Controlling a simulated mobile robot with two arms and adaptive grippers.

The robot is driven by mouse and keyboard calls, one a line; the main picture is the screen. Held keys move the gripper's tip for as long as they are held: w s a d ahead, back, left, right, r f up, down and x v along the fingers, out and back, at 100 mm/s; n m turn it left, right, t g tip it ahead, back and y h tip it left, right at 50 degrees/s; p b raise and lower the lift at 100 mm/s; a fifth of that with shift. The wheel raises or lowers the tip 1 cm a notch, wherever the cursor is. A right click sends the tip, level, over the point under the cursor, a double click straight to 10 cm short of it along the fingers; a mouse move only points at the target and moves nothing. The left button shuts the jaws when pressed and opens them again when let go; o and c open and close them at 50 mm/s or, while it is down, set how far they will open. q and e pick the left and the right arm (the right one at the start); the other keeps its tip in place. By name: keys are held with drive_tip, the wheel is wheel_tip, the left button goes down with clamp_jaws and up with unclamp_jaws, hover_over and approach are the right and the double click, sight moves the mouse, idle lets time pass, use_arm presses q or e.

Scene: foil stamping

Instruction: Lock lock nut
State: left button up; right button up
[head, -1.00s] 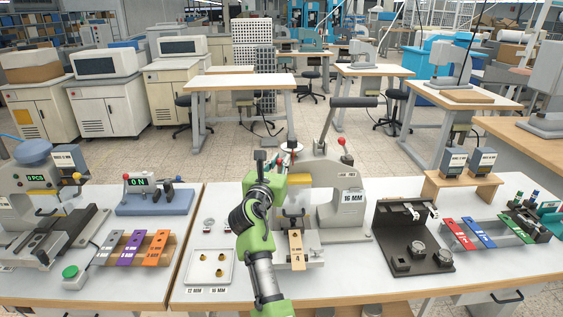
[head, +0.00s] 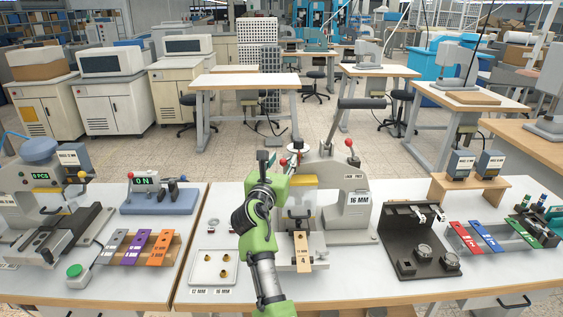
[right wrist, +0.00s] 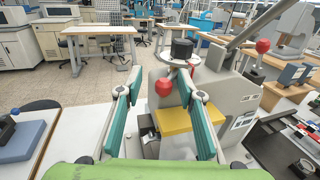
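The press (head: 358,215) marked 16 MM stands on the middle table, with a small label on its upper right side that is too blurred to read surely. The lock nut is not plainly identifiable. A small red ball knob (head: 284,161) sits on the press's left side; it also shows in the right wrist view (right wrist: 163,88). My right gripper (head: 273,160) is at that knob. In the right wrist view its teal fingers (right wrist: 160,80) are apart, with the red knob between them in the picture; contact is not visible. My left gripper is not in view.
A long press lever (head: 345,104) and another red ball (head: 350,143) rise at the press's top right. A white tray (head: 203,275) with brass pieces is at left, a black fixture (head: 405,235) at right.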

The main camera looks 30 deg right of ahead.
drive_tip(key=shift+s+d+r, duration=0.1)
drive_tip(key=shift+s+r, duration=0.05)
drive_tip(key=shift+r, duration=0.05)
drive_tip(key=r, duration=0.9)
drive_tip(key=shift+w+r, duration=0.25)
drive_tip(key=shift+r, duration=0.05)
